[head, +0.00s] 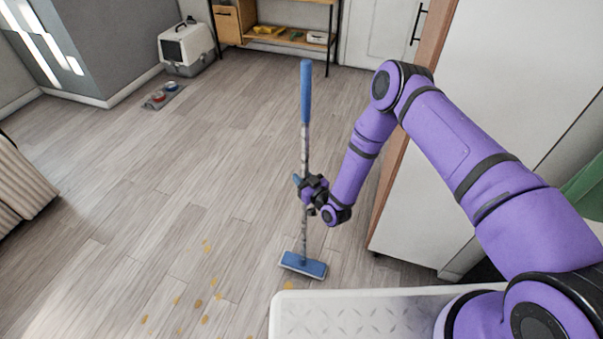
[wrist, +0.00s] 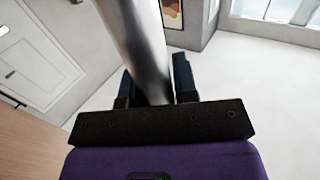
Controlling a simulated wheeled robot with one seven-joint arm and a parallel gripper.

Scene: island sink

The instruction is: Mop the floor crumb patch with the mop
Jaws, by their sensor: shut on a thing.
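The mop stands nearly upright in the head view, with a blue grip on top, a grey pole (head: 305,160) and a flat blue head (head: 303,265) at floor level. My gripper (head: 302,190) is shut on the pole about midway down. The wrist view shows the pole (wrist: 140,45) between the two dark fingers (wrist: 152,92). The crumb patch (head: 198,303) is several small orange-yellow bits scattered on the wood floor, left of and nearer than the mop head. The mop head is apart from most of the crumbs. Whether it touches the floor is hard to tell.
A white textured tray-like surface (head: 375,295) is at the front right. A tall white cabinet (head: 480,130) stands right of the mop. A pet carrier (head: 187,47), bowls on a mat (head: 163,96) and a shelf unit (head: 280,38) are at the back.

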